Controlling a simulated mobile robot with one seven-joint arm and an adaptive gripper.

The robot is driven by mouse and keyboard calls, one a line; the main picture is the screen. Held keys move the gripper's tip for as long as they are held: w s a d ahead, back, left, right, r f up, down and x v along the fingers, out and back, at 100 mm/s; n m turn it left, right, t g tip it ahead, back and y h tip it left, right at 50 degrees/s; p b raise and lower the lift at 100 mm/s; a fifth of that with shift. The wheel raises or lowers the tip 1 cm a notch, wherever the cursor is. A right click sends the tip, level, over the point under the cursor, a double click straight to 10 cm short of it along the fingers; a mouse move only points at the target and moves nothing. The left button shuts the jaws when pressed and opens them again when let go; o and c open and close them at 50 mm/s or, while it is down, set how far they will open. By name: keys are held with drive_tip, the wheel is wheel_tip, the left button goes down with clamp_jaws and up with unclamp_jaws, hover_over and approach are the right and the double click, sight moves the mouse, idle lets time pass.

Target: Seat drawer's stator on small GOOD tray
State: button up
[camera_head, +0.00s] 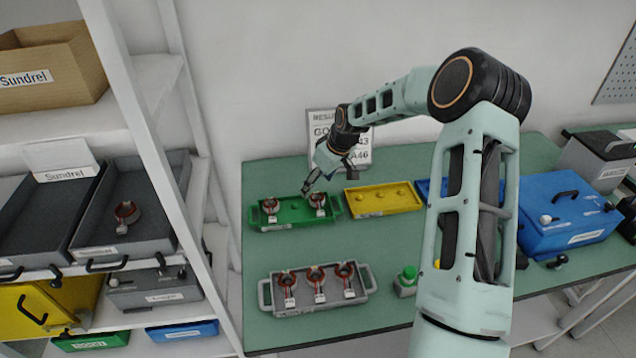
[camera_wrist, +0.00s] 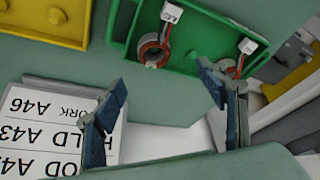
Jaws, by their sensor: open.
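A copper-red stator (camera_head: 127,213) with a white tag lies in a pulled-out grey drawer (camera_head: 100,244) on the left shelf. The green tray (camera_head: 290,226) on the table holds two stators, one at its left end (camera_head: 270,207) and one at its right end (camera_head: 317,201); its middle peg (camera_head: 295,209) is bare. My gripper (camera_head: 306,190) is over the tray's back edge, near the right stator. In the wrist view my gripper (camera_wrist: 162,76) is open with nothing between its fingers; that right stator (camera_wrist: 153,50) lies just beyond the fingertips, and the left stator (camera_wrist: 231,68) is partly hidden.
A yellow tray (camera_head: 383,212) stands right of the green tray, with a blue tray (camera_head: 430,181) beyond, partly behind my arm. A grey tray (camera_head: 315,307) in front holds three stators. A result sign (camera_head: 322,124) stands behind. A green button (camera_head: 408,274) and blue box (camera_head: 568,238) are right.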

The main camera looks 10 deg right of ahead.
drive_tip(key=v, duration=1.2)
drive_tip(key=shift+a, duration=0.15)
